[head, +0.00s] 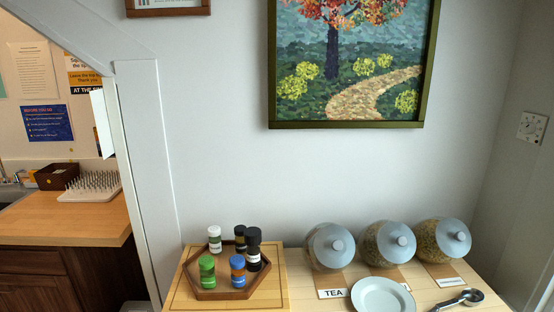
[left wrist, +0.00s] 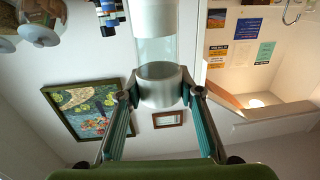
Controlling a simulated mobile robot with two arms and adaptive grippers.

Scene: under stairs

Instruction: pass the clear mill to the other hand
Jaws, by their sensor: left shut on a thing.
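The clear mill (left wrist: 157,50) has a see-through middle between a white upper part and a pale grey-white end. It shows only in the left wrist view, at the top centre, and its far end is cut off by the picture's edge. My left gripper (left wrist: 160,92) is shut on the mill's pale end, one finger on each side. Neither gripper nor the mill shows in the head view. My right gripper is in neither view.
A hexagonal wooden tray (head: 221,293) with several spice jars stands on a wooden board (head: 180,296). To its right are three lidded jars, the nearest one (head: 330,247) above a TEA label, a pale plate (head: 383,296) and a metal scoop (head: 462,299). A wall stands behind.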

